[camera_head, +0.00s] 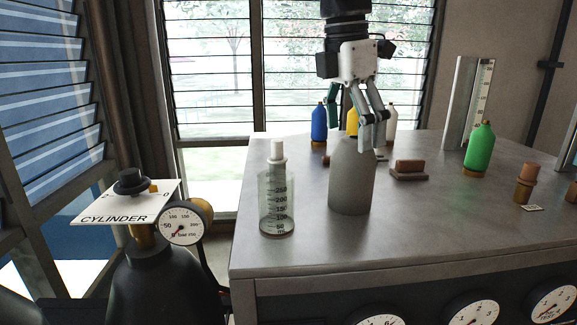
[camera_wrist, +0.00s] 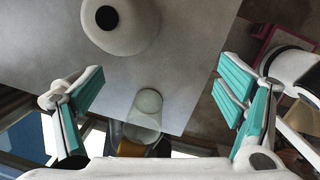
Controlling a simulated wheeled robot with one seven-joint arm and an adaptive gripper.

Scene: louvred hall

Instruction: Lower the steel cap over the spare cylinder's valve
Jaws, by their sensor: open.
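The steel cap (camera_head: 350,185) looks like a grey, tapering upright body standing on the table, left of its middle. In the wrist view the cap (camera_wrist: 136,42) shows from above, round with a dark spot on top. My gripper (camera_head: 362,125) is open and empty. In the head view its fingers overlap the cap's top; in the wrist view the cap lies beyond the fingers (camera_wrist: 162,80), not between them. A black cylinder (camera_head: 150,280) stands left of the table, with a brass valve (camera_head: 143,236), a gauge (camera_head: 182,224) and a sign reading "CYLINDER". I cannot tell whether it is the spare.
A graduated clear bottle (camera_head: 277,205) stands close left of the cap near the table edge. Blue (camera_head: 319,122) and green (camera_head: 480,148) bottles, a brown block (camera_head: 409,167) and a tall scale (camera_head: 480,100) stand farther back or right.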

